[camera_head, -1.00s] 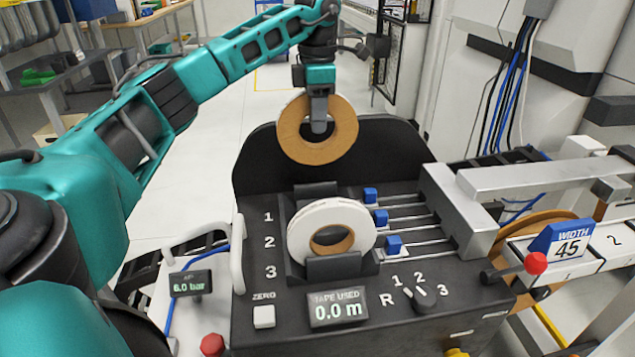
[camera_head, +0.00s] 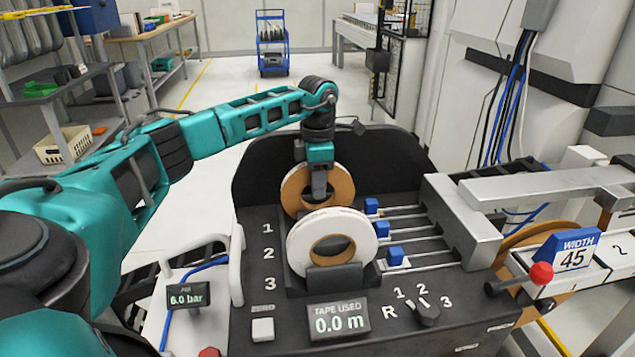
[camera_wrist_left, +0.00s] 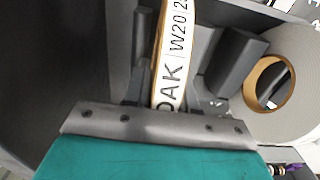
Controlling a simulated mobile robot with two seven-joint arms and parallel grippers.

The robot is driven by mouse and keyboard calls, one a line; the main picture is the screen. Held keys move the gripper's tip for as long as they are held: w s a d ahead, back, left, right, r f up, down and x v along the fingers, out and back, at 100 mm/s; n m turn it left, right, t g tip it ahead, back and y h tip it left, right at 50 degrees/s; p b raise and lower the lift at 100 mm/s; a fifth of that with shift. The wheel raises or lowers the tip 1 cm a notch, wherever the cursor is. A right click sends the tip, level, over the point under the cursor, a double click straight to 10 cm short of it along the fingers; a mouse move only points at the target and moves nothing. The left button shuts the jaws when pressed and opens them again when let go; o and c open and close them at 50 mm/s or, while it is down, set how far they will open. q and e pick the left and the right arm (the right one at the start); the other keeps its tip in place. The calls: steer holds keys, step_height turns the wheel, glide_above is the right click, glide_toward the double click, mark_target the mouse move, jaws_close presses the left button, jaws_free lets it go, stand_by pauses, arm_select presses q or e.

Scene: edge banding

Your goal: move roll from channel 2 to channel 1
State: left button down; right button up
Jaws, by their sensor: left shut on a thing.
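A brown roll (camera_head: 345,184) marked OAK W20 on its edge is upright in my left gripper (camera_head: 319,190). It sits low at the back of the black roll holder (camera_head: 337,277), level with the number 1. The wrist view shows the roll's labelled edge (camera_wrist_left: 174,55) between dark holder walls; whether it touches the channel floor is hidden. A white roll (camera_head: 300,247) with a brown core stands upright in front of it, by numbers 2 and 3, and hides its lower part. The white roll also shows in the wrist view (camera_wrist_left: 301,48). My right gripper is out of view.
Blue blocks on metal rods (camera_head: 383,231) lie right of the rolls. A tall black back panel (camera_head: 262,165) rises behind the holder. A white handle (camera_head: 236,255) stands at left, and the tape display (camera_head: 338,321) reads 0.0 m.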

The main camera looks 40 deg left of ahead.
arm_select(q)
steer(key=shift+f, duration=0.1)
steer(key=shift+f, duration=0.15)
steer(key=c, duration=0.9)
jaws_free()
step_height(320, 180, up, 12)
steer(key=shift+f+p, duration=0.25)
steer(key=shift+p, duration=0.4)
steer(key=shift+r, duration=0.55)
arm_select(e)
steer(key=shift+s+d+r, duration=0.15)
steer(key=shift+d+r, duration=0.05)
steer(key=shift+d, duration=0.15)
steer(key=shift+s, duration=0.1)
